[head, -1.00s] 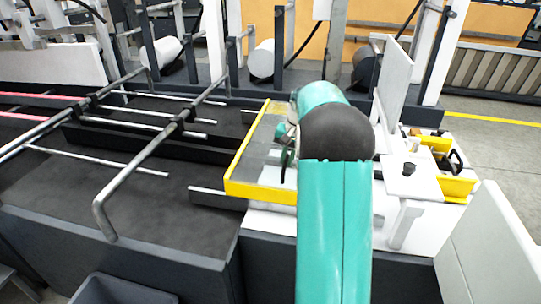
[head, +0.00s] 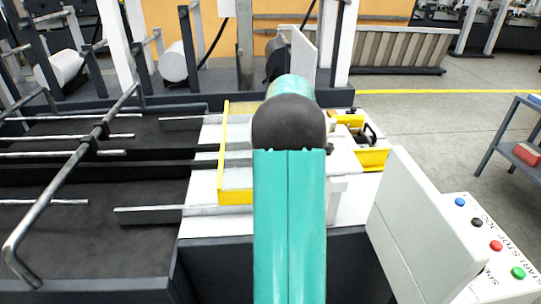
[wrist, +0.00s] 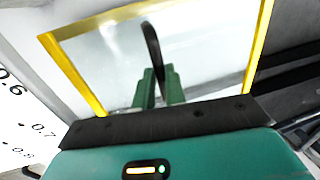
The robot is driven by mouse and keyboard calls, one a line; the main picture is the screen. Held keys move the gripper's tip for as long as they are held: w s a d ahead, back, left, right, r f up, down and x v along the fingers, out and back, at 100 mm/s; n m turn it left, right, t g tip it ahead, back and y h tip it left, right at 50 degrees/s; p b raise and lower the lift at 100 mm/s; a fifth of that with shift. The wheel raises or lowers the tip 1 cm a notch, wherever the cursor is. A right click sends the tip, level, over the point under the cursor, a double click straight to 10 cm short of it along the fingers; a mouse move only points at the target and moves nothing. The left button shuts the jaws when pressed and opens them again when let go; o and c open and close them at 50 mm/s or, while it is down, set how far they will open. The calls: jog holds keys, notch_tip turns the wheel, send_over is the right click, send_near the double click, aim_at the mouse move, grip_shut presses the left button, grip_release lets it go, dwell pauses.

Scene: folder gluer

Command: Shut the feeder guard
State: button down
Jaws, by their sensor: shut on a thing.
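The feeder guard is a clear panel in a yellow frame (head: 222,150), left of my arm over the machine's feed end in the head view. My arm covers its right part. In the wrist view, the guard's yellow frame (wrist: 75,75) surrounds the clear panel. A dark curved handle (wrist: 152,45) stands up from the panel. My gripper (wrist: 158,85) has its green fingers closed around the handle's lower part. The gripper is hidden behind my arm in the head view. I cannot tell the guard's exact angle.
A control panel with coloured buttons (head: 492,240) and an upright white plate (head: 420,225) stand at right front. A yellow tray (head: 373,157) is right of my arm. Bent metal rails (head: 70,180) cross the dark bed at left. Open floor (head: 440,120) lies right.

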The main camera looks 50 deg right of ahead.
jog(key=shift+s+d, duration=0.25)
jog(key=c, duration=1.5)
grip_release()
jog(key=shift+o, duration=0.2)
jog(key=shift+w+a, duration=0.1)
notch_tip(320, 180, up, 14)
jog(key=s+d, duration=0.1)
jog(key=s, duration=0.1)
jog(key=shift+d+f, duration=0.2)
jog(key=shift+d, duration=0.2)
